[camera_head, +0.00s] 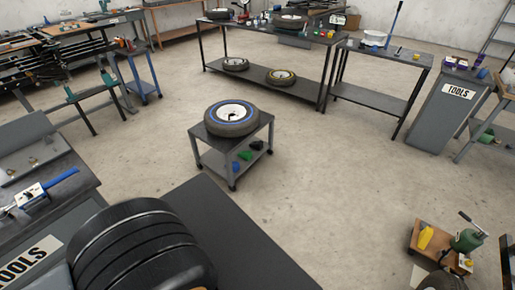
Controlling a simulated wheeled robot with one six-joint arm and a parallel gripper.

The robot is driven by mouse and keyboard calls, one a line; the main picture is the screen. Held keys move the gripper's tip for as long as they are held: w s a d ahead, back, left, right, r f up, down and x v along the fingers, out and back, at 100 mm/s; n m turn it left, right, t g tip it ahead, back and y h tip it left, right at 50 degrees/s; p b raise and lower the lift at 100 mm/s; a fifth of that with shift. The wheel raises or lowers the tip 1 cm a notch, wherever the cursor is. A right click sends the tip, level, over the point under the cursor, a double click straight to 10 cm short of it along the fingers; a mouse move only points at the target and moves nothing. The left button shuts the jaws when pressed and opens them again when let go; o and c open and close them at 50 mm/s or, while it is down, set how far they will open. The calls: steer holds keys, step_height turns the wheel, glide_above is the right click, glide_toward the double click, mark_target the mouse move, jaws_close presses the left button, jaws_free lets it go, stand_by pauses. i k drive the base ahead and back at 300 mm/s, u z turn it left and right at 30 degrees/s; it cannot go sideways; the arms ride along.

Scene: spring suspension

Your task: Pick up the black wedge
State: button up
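I cannot make out a black wedge with certainty. Several small objects lie on the lower shelf of a small grey cart (212,160) in the middle of the floor. One is dark green (257,145), one is bright green (245,155) and one is dark, perhaps blue (236,167). They are too small for me to tell their shapes. A tire with a white rim (232,115) lies flat on the cart's top. My gripper is not in view.
Large black tires (140,245) fill the lower left, by a dark surface (235,240). A workbench with tools (45,190) is at left. Long tables (270,42) stand behind, and a grey tools cabinet (440,115) at right. A wooden trolley (428,240) is lower right. Floor around the cart is clear.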

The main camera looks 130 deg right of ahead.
mark_target(259, 145)
steer(key=z, duration=5.1)
steer(key=k, duration=0.6)
steer(key=z, duration=0.75)
steer(key=k, duration=0.55)
steer(key=z, duration=0.55)
steer(key=i, duration=2)
steer(key=u, duration=0.55)
steer(key=i, duration=2.05)
steer(key=u, duration=1.25)
steer(key=i, duration=1.05)
steer(key=u, duration=1.15)
